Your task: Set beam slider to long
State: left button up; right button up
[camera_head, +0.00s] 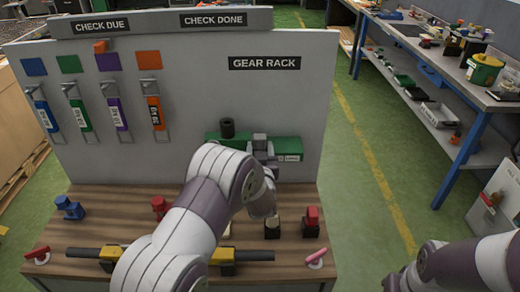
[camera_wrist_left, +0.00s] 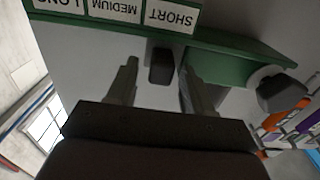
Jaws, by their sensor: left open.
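The green beam unit (camera_head: 288,149) is on the grey upright panel, partly hidden by my left arm. In the left wrist view, its green housing (camera_wrist_left: 235,56) appears upside down, with white labels reading SHORT (camera_wrist_left: 172,16), MEDIUM (camera_wrist_left: 113,15) and LONG, the last cut off by the frame edge. A dark slider knob (camera_wrist_left: 161,66) sits in line with the SHORT label. My left gripper (camera_head: 262,146) is open at the unit, its fingers (camera_wrist_left: 158,72) on either side of the knob with visible gaps. My right gripper is not in view; only part of the right arm shows.
A dark round knob (camera_wrist_left: 282,95) stands beside the slider. Colored tags (camera_head: 82,112) hang on the panel at left. The wooden bench (camera_head: 90,225) holds red and blue fixtures and a black bar (camera_head: 85,252). A blue-legged shelf (camera_head: 455,160) stands at right, across green floor.

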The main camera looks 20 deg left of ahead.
pick_arm(q)
grip_shut()
jog(key=w+d+b, duration=0.2)
jog(key=d+b, duration=0.1)
jog(key=d, duration=0.7)
jog(key=shift+w, duration=0.4)
jog(key=shift+r, duration=0.1)
grip_release()
jog(key=shift+d, duration=0.2)
